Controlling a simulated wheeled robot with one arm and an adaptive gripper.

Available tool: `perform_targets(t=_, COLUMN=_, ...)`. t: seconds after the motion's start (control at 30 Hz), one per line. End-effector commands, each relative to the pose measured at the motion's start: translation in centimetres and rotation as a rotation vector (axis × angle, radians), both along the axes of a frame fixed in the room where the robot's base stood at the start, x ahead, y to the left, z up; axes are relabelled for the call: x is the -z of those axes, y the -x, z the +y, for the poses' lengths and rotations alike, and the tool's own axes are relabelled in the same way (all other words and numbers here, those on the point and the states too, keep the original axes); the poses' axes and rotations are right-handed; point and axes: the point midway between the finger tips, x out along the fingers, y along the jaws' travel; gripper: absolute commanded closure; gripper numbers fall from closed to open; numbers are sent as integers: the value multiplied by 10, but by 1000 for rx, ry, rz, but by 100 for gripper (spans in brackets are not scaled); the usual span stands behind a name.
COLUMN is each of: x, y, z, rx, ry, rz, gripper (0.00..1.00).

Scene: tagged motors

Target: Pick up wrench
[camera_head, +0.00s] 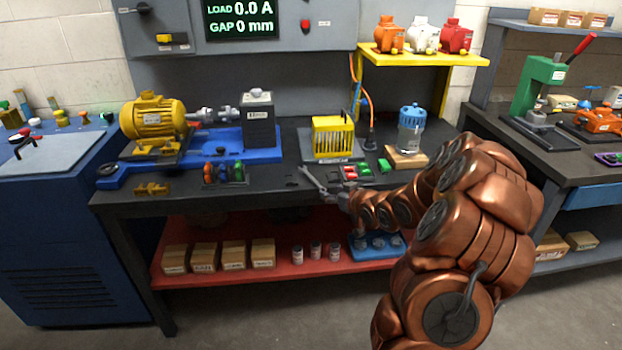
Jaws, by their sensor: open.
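A slim grey wrench (313,181) is at the front middle of the dark workbench (270,178), pointing up and to the left. My gripper (338,197) is at the wrench's lower right end, near the bench's front edge. The gripper is open, but its fingers are small and partly merge with the wrench. I cannot tell whether they touch it or whether the wrench lies flat on the bench. My copper arm covers the right front of the bench.
A yellow motor (153,117) stands on a blue base at left. A yellow cage (333,138), red and green parts (357,171) and a blue-topped jar (411,128) stand behind the gripper. Coloured rings (224,172) sit left of the wrench. A red shelf (280,268) lies below.

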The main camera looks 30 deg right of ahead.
Motion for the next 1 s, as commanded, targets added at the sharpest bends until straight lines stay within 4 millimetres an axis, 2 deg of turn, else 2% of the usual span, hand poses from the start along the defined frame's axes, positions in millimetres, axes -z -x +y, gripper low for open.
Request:
perform_targets(t=0.5, x=18, y=-42, z=-1, rx=0, ry=1, rz=0, gripper=47)
perform_targets(t=0.83, x=20, y=-45, z=-1, rx=0, ry=0, rz=1, gripper=47)
perform_targets(t=1.0, x=20, y=-44, z=-1, rx=0, ry=0, rz=1, gripper=64)
